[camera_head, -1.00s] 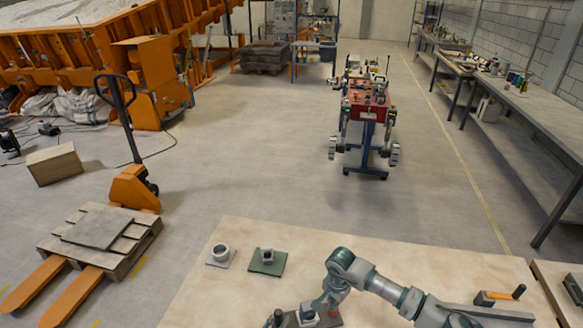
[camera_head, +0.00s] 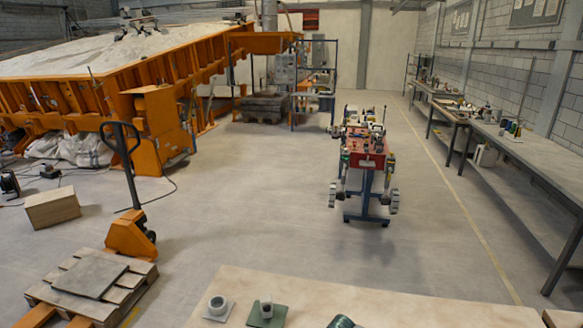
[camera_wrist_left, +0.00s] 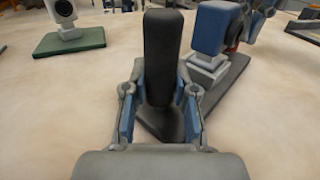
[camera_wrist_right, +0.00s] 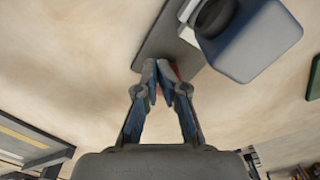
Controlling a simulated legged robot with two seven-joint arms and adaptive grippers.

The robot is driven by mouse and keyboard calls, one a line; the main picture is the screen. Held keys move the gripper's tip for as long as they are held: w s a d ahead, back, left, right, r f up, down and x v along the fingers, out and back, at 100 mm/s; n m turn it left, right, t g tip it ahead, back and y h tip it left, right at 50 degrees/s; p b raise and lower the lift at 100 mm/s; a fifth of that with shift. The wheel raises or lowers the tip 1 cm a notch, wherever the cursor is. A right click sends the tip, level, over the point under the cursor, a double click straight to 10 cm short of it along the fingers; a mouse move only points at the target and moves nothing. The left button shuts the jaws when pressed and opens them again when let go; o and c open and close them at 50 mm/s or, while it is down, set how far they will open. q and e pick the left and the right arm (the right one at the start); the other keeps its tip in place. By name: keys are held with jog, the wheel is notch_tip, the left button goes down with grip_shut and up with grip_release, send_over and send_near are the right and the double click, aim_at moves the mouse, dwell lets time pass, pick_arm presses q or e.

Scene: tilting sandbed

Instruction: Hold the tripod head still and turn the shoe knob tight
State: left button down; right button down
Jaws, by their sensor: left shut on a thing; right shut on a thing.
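The tripod head shows in the left wrist view as a dark upright handle (camera_wrist_left: 162,55) and a blue block (camera_wrist_left: 213,27) on a light grey neck, over a dark base plate (camera_wrist_left: 228,88). My left gripper (camera_wrist_left: 160,98) is shut on the handle, one finger on each side. In the right wrist view the blue-grey block (camera_wrist_right: 262,40) and dark plate (camera_wrist_right: 160,48) appear close up. My right gripper (camera_wrist_right: 165,75) has its fingertips nearly together on a small red knob (camera_wrist_right: 168,70), mostly hidden by the fingers. The head view does not show the tripod head.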

jog(key=shift+d+f, duration=0.5)
jog(key=shift+f, duration=0.1)
jog(key=shift+w+a+r, duration=0.1)
jog(key=shift+w+a, duration=0.05)
jog(key=shift+a, duration=0.1)
jog(key=shift+w+a, duration=0.35)
jog(key=shift+a, duration=0.25)
jog(key=shift+w+a+r, duration=0.1)
jog(key=shift+w+a, duration=0.15)
jog(key=shift+w, duration=0.15)
jog(key=shift+a, duration=0.1)
